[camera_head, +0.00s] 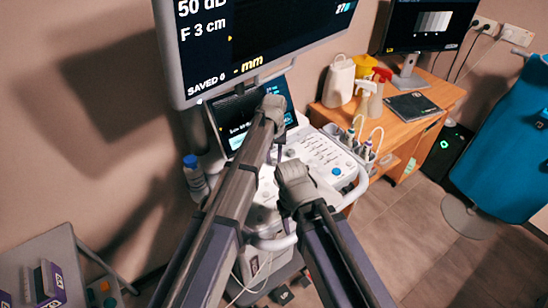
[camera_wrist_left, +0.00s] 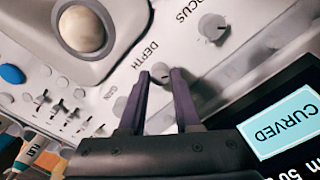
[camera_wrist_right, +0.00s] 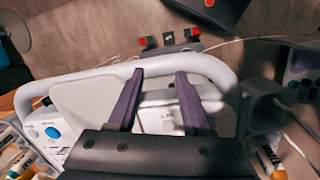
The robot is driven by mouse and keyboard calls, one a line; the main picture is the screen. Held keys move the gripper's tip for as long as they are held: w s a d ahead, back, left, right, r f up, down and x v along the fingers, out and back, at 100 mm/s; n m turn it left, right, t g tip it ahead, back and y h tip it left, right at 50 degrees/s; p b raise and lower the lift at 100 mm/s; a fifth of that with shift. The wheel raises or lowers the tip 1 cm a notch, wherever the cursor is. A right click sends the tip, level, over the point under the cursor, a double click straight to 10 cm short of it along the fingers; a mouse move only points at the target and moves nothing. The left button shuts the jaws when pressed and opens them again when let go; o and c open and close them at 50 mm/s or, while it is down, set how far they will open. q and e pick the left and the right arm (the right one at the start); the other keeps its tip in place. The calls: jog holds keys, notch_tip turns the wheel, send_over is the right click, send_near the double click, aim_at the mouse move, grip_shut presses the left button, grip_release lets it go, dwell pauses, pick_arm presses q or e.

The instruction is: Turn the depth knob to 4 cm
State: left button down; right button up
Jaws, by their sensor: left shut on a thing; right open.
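The depth knob (camera_wrist_left: 162,71) is a small grey knob beside the printed word DEPTH on the white console panel (camera_wrist_left: 122,78). In the left wrist view my left gripper (camera_wrist_left: 160,76) has its two purple fingers on either side of this knob, shut on it. In the head view my left gripper (camera_head: 273,106) is over the console, below the big monitor; the knob is hidden there. My right gripper (camera_wrist_right: 160,78) is open and empty above the console's front, near its white handle rail (camera_wrist_right: 200,62). The monitor (camera_head: 250,40) reads "50 dB" and "F 3 cm"; I see no depth reading.
The focus knob (camera_wrist_left: 213,27), a trackball (camera_wrist_left: 82,28) and several sliders lie near the depth knob. A touch screen (camera_wrist_left: 285,118) is close on the right. Probes (camera_head: 362,145) hang at the console's right side. A wooden desk (camera_head: 430,100) stands behind.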

aim_at(274, 160)
pick_arm(q)
jog(key=c, duration=0.6)
grip_release()
notch_tip(274, 160, up, 8)
jog(key=p, duration=0.8)
jog(key=shift+f, duration=0.1)
pick_arm(e)
notch_tip(274, 160, up, 8)
jog(key=shift+f, duration=0.15)
pick_arm(q)
jog(key=s+a+m, duration=0.1)
jog(key=s+a, duration=0.2)
jog(key=s, duration=1)
jog(key=s+a+m+y, duration=0.1)
jog(key=s+a+m, duration=0.1)
jog(key=s, duration=1.2)
jog(key=shift+a, duration=0.4)
